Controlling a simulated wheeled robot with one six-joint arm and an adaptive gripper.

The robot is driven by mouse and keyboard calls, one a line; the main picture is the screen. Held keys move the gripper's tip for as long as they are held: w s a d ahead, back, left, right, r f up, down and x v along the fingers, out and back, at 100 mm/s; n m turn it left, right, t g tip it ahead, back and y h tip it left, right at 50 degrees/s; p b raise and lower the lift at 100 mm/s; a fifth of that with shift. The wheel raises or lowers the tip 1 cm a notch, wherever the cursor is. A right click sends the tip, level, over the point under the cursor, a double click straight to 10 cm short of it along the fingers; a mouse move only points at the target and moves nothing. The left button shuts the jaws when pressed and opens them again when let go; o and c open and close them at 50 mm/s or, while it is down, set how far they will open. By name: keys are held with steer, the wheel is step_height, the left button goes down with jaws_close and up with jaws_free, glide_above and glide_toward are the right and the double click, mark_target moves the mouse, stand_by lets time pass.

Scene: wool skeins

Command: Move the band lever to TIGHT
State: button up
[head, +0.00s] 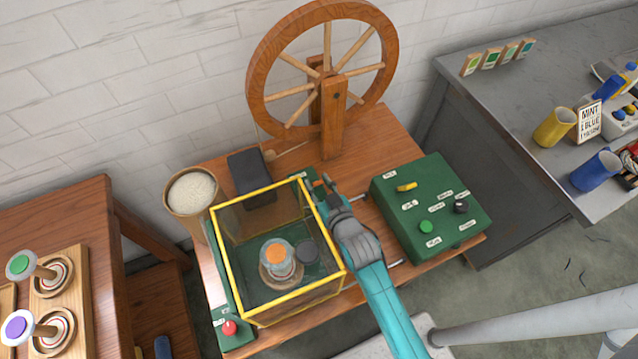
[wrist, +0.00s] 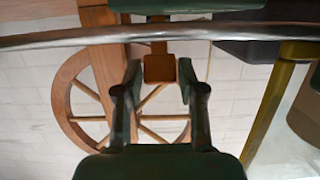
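The band lever shows in the wrist view as a wooden block handle (wrist: 159,68) on a short stem from a green base (wrist: 160,5). In the head view its small orange-brown part (head: 319,184) shows beside my gripper, behind the yellow-framed case. My gripper (head: 328,190) reaches the lever from the front. In the wrist view the gripper (wrist: 160,80) is open, with one finger on each side of the block and a narrow gap at each side. I cannot tell whether either finger touches it. The lever's setting cannot be read; a small label (head: 297,175) beside it is too small.
The clear case with yellow edges (head: 228,271) stands close left of my arm and holds an orange-topped spool (head: 276,254). A green control box (head: 408,225) with knobs is on the right. The spinning wheel (head: 262,70) stands behind. A metal bar (wrist: 60,40) crosses the wrist view.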

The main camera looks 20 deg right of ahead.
steer(key=shift+o, duration=0.8)
steer(key=shift+s, duration=0.1)
steer(key=v, duration=1.1)
steer(key=shift+s, duration=0.4)
steer(key=shift+r, duration=0.15)
steer(key=v, duration=2.7)
steer(key=shift+r, duration=0.3)
steer(key=shift+o, duration=0.4)
steer(key=shift+s, duration=0.1)
